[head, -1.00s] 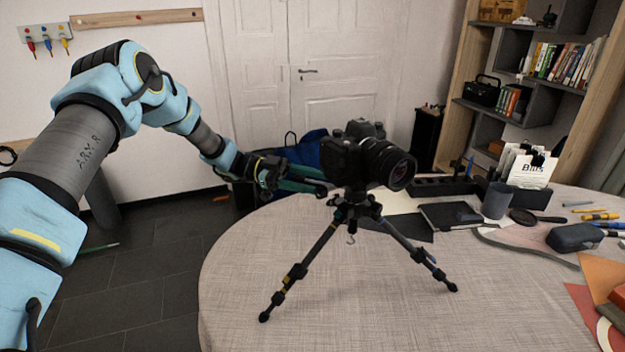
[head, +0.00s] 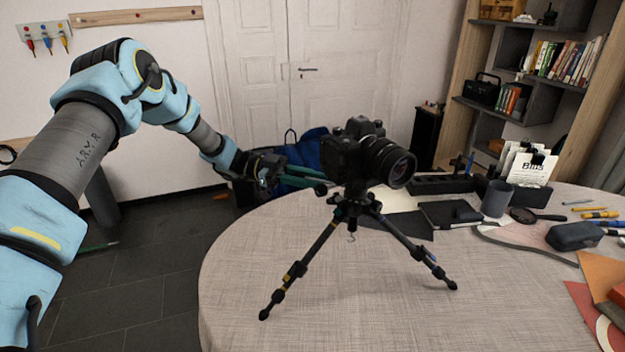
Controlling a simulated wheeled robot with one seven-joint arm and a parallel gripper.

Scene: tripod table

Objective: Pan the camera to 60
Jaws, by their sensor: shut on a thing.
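A black camera (head: 343,158) sits on a small black tripod (head: 312,258) that stands on the round table. Its lens (head: 395,165) points to the right and toward me. My gripper (head: 318,182) reaches in from the left, with its green fingers just left of the tripod head, under the camera body. The fingers are shut on a thin dark part there, which looks like the tripod's handle. The grip is small in view and partly hidden by the fingers. No angle marking is readable.
The table (head: 340,310) has a light cloth and is clear in front of the tripod. Behind and right are a notebook (head: 445,214), a dark cup (head: 497,199), a card holder (head: 528,165) and a dark case (head: 574,236). A blue bag (head: 305,152) is beyond the table.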

